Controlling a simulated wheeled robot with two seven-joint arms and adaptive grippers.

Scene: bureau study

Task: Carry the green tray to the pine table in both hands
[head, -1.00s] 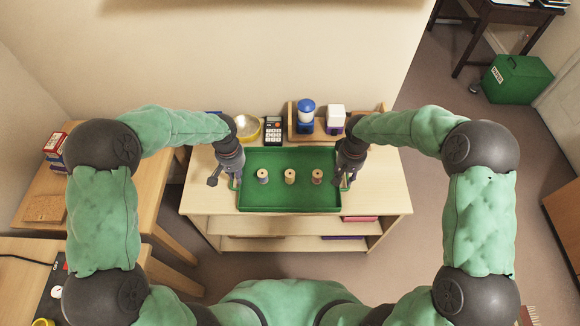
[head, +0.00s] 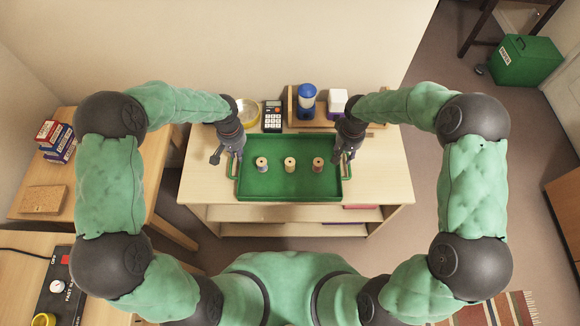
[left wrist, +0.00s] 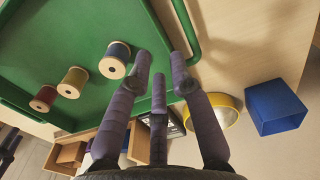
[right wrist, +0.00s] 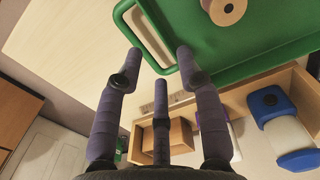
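The green tray (head: 290,188) lies on top of a light wood shelf unit in the head view, with three thread spools (head: 290,164) standing in it. My left gripper (left wrist: 160,58) is at the tray's left handle (left wrist: 187,28); its fingertips are apart beside the rim and handle. My right gripper (right wrist: 158,53) is at the right handle (right wrist: 147,30), its fingertips apart on either side of the handle bar. A wooden table (head: 155,165) stands to the left; I cannot tell whether it is the pine table.
Behind the tray are a yellow-rimmed bowl (head: 249,112), a calculator (head: 272,117) and a wooden organiser (head: 292,105) with a blue-topped jar (head: 307,100). Boxes (head: 57,141) and a cork mat (head: 44,199) lie on the left table. Floor (head: 425,190) shows to the right.

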